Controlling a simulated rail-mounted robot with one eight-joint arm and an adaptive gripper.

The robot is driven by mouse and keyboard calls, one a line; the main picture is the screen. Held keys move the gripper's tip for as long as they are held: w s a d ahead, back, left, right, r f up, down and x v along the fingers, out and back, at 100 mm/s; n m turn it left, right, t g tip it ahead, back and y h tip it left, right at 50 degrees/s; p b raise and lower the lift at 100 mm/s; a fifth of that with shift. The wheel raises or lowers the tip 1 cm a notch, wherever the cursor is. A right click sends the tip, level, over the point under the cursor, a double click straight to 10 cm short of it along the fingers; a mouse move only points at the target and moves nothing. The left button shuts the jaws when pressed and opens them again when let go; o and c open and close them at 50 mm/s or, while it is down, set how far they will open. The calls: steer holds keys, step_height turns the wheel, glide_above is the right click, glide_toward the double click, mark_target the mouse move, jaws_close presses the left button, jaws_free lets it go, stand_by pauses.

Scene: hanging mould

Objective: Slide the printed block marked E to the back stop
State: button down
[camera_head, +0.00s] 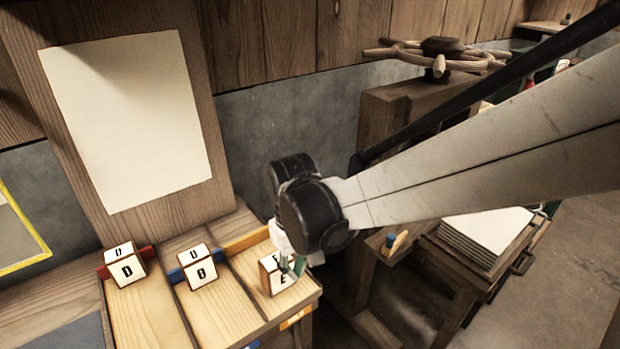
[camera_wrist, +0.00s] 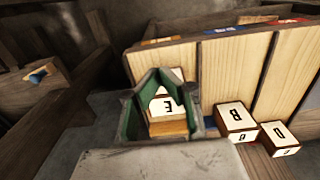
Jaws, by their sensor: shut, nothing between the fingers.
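The block marked E (camera_head: 274,279) is pale with dark edges and sits in the right-hand wooden lane. It also shows in the wrist view (camera_wrist: 166,104), partly hidden by my fingers. The orange back stop (camera_head: 246,240) crosses that lane's far end, and a bare stretch of lane separates it from the block. My gripper (camera_head: 294,267) has green fingers. It is shut and empty, low at the right side of the E block, and its fingers frame the block in the wrist view. Whether they touch it I cannot tell.
A block marked D (camera_head: 127,269) stands by the red stop (camera_head: 107,271) in the left lane. Another lettered block (camera_head: 199,272) stands by the blue stop (camera_head: 175,275) in the middle lane. A blank sheet (camera_head: 125,120) hangs behind. A paper stack (camera_head: 484,243) is at right.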

steer(key=f, duration=0.3)
steer(key=w+a+f, duration=0.1)
steer(key=f, duration=0.2)
steer(key=w+f, duration=0.1)
steer(key=f, duration=0.2)
steer(key=shift+a+f+b, duration=0.1)
steer(key=shift+a+b, duration=0.25)
steer(key=shift+a, duration=0.05)
steer(key=shift+w+a, duration=0.4)
steer(key=shift+w, duration=0.15)
steer(key=w+a+b, duration=0.1)
steer(key=w+a, duration=0.2)
steer(key=w+a+b, duration=0.1)
steer(key=w+a, duration=0.2)
steer(key=w+a+b, duration=0.1)
steer(key=w+a, duration=0.2)
steer(key=w, duration=0.1)
steer(key=shift+w, duration=0.1)
steer(key=shift+d, duration=0.1)
